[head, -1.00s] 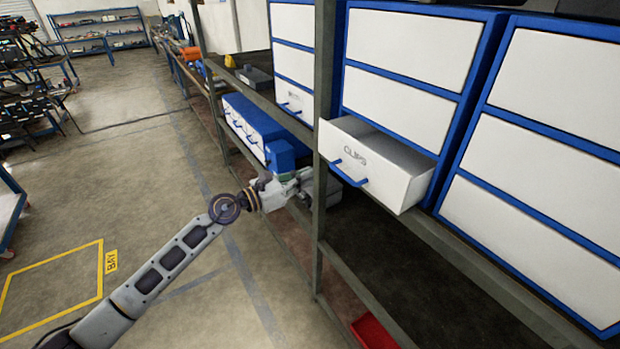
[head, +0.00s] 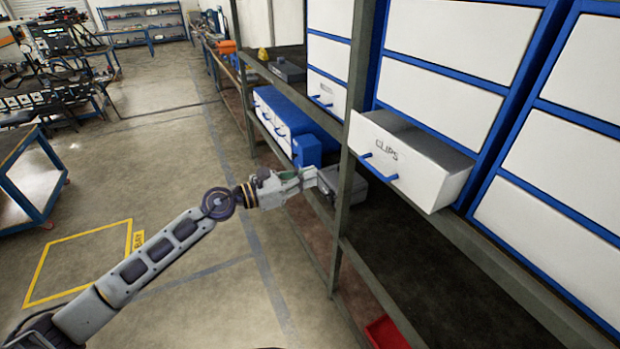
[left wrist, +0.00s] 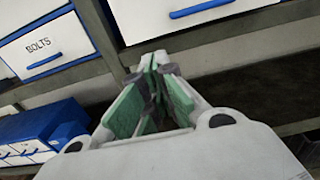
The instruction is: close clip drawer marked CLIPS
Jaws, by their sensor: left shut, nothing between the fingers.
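The drawer marked CLIPS (head: 408,165) is pulled out of its blue-framed white cabinet, with its label and blue handle on the front face. My left gripper (head: 314,176) is shut and empty, to the left of the drawer front and a little lower, apart from it in the head view. In the left wrist view the green-padded fingers of the left gripper (left wrist: 156,62) meet at their tips. A white drawer front with a blue handle (left wrist: 205,8) shows above them, its label out of frame. My right gripper is not in view.
A grey upright post (head: 352,150) stands beside the open drawer, close to my left gripper. A drawer marked BOLTS (left wrist: 45,45) is shut at the left. A blue drawer box (head: 285,125) and a red bin (head: 385,333) sit lower.

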